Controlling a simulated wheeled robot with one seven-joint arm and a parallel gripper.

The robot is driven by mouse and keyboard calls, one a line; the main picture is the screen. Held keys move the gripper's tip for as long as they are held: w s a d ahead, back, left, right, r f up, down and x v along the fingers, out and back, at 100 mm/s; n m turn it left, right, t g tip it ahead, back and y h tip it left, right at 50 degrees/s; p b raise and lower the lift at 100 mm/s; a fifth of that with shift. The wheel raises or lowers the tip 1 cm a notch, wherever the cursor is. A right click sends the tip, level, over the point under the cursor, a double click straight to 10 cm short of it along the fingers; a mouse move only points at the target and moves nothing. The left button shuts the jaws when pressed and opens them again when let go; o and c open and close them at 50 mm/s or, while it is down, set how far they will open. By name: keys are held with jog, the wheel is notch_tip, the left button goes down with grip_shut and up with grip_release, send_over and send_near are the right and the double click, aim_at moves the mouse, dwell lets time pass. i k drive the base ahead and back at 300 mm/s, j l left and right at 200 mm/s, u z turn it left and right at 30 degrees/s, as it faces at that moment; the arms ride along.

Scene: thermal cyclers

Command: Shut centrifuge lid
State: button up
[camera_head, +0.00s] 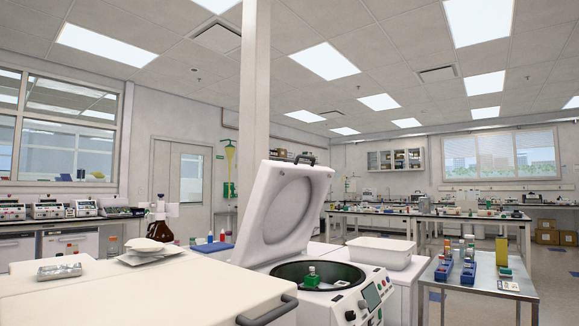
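The centrifuge (345,305) stands at the lower middle of the head view, with a control panel and knobs on its front right side. Its white lid (283,207) is open, tilted up and back on the left side of the body, with its round inner face showing. A dark handle (305,159) sits at the lid's top edge. The round dark bowl (345,276) is uncovered. A small green and white item (312,278) shows in the bowl. My gripper is not in view, so its state is hidden.
A white surface (170,290) with a dark handle bar (268,311) fills the lower left, bearing a foil block (59,271) and white dishes (146,248). A white tray (381,252) stands behind the centrifuge. A metal table (490,277) with racks is at right.

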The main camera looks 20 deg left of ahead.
aim_at(287, 200)
jog(key=k+u, duration=0.1)
jog(key=u, duration=1.5)
